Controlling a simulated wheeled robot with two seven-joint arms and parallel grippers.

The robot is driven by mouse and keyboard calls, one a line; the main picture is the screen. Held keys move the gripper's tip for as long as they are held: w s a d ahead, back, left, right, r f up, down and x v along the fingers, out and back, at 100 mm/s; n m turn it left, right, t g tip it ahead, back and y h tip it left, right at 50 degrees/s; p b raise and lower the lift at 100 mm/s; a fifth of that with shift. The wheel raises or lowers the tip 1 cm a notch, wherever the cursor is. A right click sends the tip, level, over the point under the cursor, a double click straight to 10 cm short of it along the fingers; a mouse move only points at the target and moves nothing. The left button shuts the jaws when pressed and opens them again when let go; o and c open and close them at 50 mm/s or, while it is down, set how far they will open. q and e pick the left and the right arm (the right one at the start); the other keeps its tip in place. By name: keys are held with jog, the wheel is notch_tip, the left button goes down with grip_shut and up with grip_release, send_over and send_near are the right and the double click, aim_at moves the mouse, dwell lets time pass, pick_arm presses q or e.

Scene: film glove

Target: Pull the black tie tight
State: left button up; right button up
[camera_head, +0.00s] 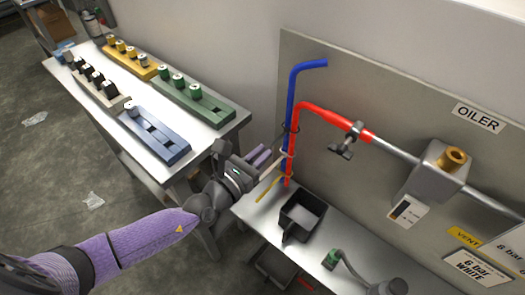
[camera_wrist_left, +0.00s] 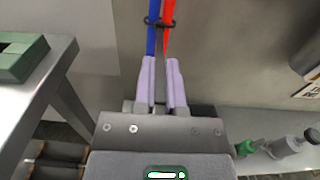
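The black tie (camera_head: 290,128) is a thin dark loop around the blue tube (camera_head: 291,95) and the red tube (camera_head: 318,112), where they run down side by side. The tie also shows at the top of the left wrist view (camera_wrist_left: 159,22), with small ends sticking out at its sides. My left gripper (camera_head: 276,157) has pale purple fingers and is just below the tie, close to the tubes. In the left wrist view its fingers (camera_wrist_left: 161,62) stand a narrow gap apart, with nothing seen between them. My right gripper is out of view.
A grey panel (camera_head: 390,110) stands behind, with a metal pipe and a brass-topped fitting (camera_head: 450,160). A black bin (camera_head: 302,214) sits on the shelf below. At left, a table (camera_head: 215,128) carries blocks in blue, green, yellow and grey.

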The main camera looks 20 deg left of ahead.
pick_arm(q)
jog(key=o, duration=0.5)
jog(key=shift+c, duration=0.2)
jog(key=v, duration=1)
jog(key=shift+p, duration=0.35)
jog(key=a+f+n+g+y, duration=0.3)
jog(key=a+f+n+y, duration=0.35)
jog(key=f+n, duration=0.35)
jog(key=s+a+f+n+g+y, duration=0.2)
jog(key=s+a+f+n+g, duration=0.15)
jog(key=s+f+n, duration=0.3)
jog(key=s+a+f+n+g+y, duration=0.1)
jog(key=s+a+f+n+g, duration=0.1)
jog(key=s+f+n+g, duration=0.45)
jog(key=s+d+f+n+g, duration=0.1)
jog(key=s+d+f+n, duration=0.1)
jog(key=s, duration=0.5)
jog(key=s+d+f+n+g+h, duration=0.1)
jog(key=s+d+f+n+g, duration=0.1)
jog(key=s+n, duration=0.5)
jog(key=s+d+f+n+g+h, duration=0.1)
jog(key=s+d+f+n, duration=0.3)
jog(key=s+f+n, duration=0.1)
jog(key=s+f, duration=0.1)
jog(key=s, duration=0.1)
jog(key=shift+s+g, duration=0.25)
jog(key=shift+g, duration=0.05)
